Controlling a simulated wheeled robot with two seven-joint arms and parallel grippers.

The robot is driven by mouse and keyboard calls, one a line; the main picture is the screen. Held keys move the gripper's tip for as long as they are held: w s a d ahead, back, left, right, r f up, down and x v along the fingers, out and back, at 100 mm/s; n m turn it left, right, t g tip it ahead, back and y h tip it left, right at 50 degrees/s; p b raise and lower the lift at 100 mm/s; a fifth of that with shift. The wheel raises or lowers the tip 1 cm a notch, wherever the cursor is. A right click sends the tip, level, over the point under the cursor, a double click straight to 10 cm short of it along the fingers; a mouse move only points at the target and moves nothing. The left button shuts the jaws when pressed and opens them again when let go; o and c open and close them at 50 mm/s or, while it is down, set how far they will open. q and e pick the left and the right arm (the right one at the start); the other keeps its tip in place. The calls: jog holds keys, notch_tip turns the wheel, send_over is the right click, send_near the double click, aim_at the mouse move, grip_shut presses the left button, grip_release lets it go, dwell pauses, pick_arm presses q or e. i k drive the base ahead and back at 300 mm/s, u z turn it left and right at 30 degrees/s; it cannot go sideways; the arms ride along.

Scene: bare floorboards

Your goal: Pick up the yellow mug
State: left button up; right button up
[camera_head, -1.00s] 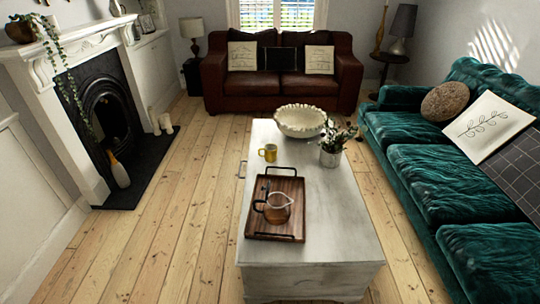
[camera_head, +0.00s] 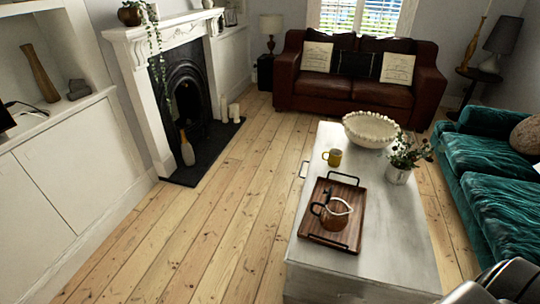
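The yellow mug (camera_head: 333,157) stands upright on the white coffee table (camera_head: 402,251), near the table's left edge. It is between the wooden tray (camera_head: 308,214) and the white bowl with the beaded rim (camera_head: 369,129). Neither of my grippers shows in this view. A dark and grey piece, which looks like part of my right arm, enters at the bottom right corner. Nothing touches the mug except the table.
A glass-and-brown pitcher (camera_head: 334,212) sits on the tray. A potted plant (camera_head: 398,175) stands right of the mug. The green sofa (camera_head: 481,164) is close to the table's right side. Bare floor (camera_head: 220,205) lies open between the fireplace (camera_head: 186,96) and table.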

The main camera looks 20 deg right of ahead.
aim_at(335, 154)
jog(key=u, duration=0.35)
jog(key=i, duration=3.05)
jog(key=z, duration=3.1)
